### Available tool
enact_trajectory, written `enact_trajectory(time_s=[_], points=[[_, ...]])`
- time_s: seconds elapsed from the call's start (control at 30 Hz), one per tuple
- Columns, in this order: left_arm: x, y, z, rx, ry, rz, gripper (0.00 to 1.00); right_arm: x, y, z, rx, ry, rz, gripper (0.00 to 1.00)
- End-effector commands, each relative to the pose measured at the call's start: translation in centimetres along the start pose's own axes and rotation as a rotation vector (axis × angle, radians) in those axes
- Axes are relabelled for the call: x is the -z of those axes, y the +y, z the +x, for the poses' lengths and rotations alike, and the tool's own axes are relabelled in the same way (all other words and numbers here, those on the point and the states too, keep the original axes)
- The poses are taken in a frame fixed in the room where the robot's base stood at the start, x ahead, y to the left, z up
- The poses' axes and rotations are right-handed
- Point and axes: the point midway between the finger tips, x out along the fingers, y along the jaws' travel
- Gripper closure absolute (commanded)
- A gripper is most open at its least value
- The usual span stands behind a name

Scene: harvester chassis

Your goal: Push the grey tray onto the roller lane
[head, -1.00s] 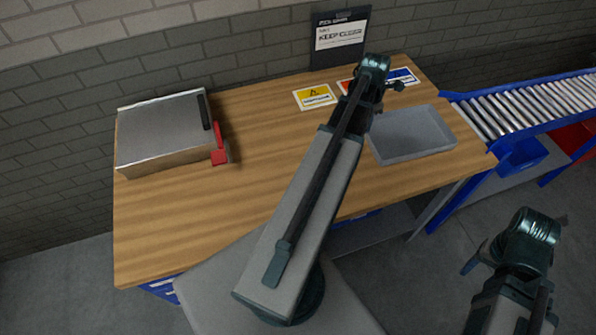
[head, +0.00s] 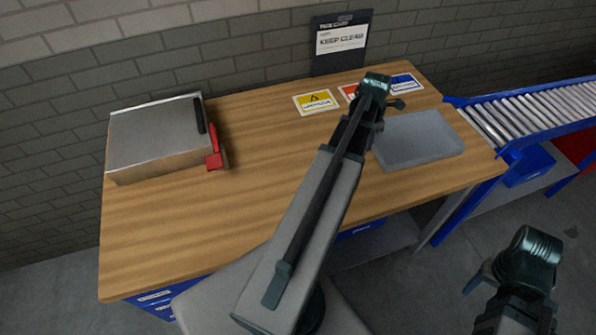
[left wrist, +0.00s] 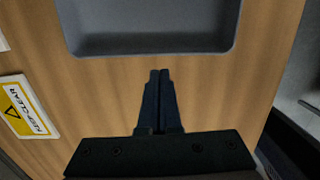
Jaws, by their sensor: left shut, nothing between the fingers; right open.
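The grey tray (head: 425,160) lies on the right part of the wooden table, short of the roller lane (head: 515,114). The lane, with metal rollers in a blue frame, adjoins the table's right edge. My left gripper (head: 394,104) is shut and empty at the tray's left back side, and the arm hides part of that side. In the left wrist view, the shut fingers (left wrist: 160,75) point at the tray's near rim (left wrist: 150,45), with a strip of wood showing between. My right gripper (head: 512,264) is open and empty, low at the right, away from the table.
A grey-topped box (head: 155,135) with a red handle (head: 214,158) sits at the table's left. A yellow warning card (head: 315,102) and other cards lie near the back edge. The table's middle is bare.

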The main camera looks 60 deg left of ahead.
Motion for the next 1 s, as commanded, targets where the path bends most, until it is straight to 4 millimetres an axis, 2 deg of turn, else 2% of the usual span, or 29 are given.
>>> enact_trajectory(time_s=[1.0], points=[[-9.9,0.1,1.5,0.0,-0.001,0.002,1.0,0.0,-0.1,0.5,0.0,0.0,0.0,0.41]])
